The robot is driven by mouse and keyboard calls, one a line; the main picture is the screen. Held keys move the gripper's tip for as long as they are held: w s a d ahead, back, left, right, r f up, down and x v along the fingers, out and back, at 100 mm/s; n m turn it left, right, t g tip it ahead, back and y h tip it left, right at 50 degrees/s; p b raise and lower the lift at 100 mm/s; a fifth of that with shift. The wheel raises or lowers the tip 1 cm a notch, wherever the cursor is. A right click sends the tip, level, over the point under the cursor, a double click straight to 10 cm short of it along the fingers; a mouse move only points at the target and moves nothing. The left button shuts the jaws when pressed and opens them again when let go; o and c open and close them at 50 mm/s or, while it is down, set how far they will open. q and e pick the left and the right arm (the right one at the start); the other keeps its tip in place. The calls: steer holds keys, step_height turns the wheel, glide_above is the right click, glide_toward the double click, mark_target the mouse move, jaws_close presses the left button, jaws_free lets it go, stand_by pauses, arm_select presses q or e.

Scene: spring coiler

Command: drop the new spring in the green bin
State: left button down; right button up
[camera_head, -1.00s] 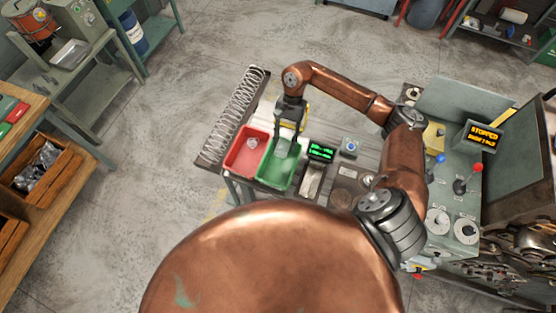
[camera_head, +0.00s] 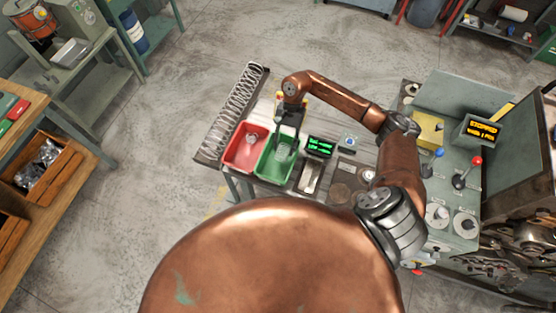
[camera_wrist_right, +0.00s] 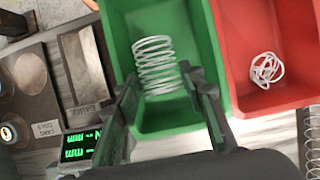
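The green bin (camera_head: 264,170) stands on the bench, and my right gripper (camera_head: 287,131) is over its far part. A pale wire spring (camera_wrist_right: 155,65) shows against the green bin's inside (camera_wrist_right: 200,30) in the right wrist view. It also shows faintly below the fingers in the head view (camera_head: 284,150). The right gripper's fingers (camera_wrist_right: 158,78) are spread, one on each side of the spring's near end, with no clear grip on it. The spring appears to lie in the bin, though its exact height is hard to tell. My left gripper is not in view.
A red bin (camera_head: 239,160) with a small tangled coil (camera_wrist_right: 266,68) adjoins the green bin. A long spring rack (camera_head: 231,113) runs along the bench's left end. A green-lit display (camera_head: 319,146) and a gauge slot (camera_head: 311,177) lie right of the bins. Levers (camera_head: 474,163) stand farther right.

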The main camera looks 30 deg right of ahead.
steer(key=o, duration=0.4)
steer(key=shift+s, duration=0.15)
steer(key=shift+o, duration=0.2)
steer(key=shift+r, duration=0.15)
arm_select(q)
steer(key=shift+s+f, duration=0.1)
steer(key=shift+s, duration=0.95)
arm_select(e)
steer(key=v, duration=1.1)
steer(key=shift+r, duration=0.4)
